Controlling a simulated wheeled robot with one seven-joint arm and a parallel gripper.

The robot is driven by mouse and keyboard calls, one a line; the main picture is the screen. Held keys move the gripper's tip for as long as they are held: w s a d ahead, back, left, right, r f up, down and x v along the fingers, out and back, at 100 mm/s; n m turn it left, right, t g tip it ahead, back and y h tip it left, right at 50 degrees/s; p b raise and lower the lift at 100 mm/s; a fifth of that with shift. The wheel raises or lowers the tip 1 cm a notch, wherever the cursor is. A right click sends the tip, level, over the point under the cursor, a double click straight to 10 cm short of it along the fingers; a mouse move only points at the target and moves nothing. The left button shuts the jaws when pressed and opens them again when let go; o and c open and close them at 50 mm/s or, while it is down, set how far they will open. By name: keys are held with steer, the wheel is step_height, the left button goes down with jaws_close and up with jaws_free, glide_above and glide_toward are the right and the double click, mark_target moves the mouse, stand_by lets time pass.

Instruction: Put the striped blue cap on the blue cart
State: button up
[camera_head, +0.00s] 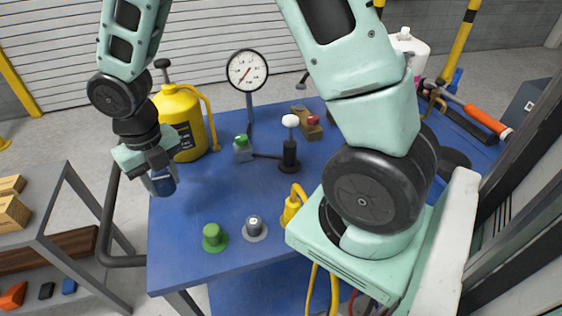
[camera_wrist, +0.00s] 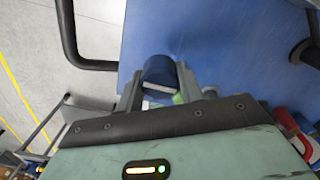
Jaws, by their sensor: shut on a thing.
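My gripper (camera_head: 158,176) is shut on the striped blue cap (camera_head: 163,186) and holds it in the air near the left edge of the blue cart (camera_head: 205,205). The cap is dark blue with a lighter band. In the wrist view the cap (camera_wrist: 158,72) sits between the two fingers of my gripper (camera_wrist: 160,88), with the blue cart top (camera_wrist: 230,40) to the right. The cap appears apart from the cart top; the exact height cannot be told.
A shelf (camera_head: 95,232) stands left. The cart's front-left top is clear.

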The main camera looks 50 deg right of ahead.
mark_target(179, 219)
steer(key=shift+a, duration=0.15)
steer(key=shift+f, duration=0.35)
step_height(179, 219, down, 9)
steer(key=shift+f, duration=0.15)
steer(key=shift+f, duration=0.2)
steer(key=o, duration=1.1)
steer(key=shift+r, duration=0.15)
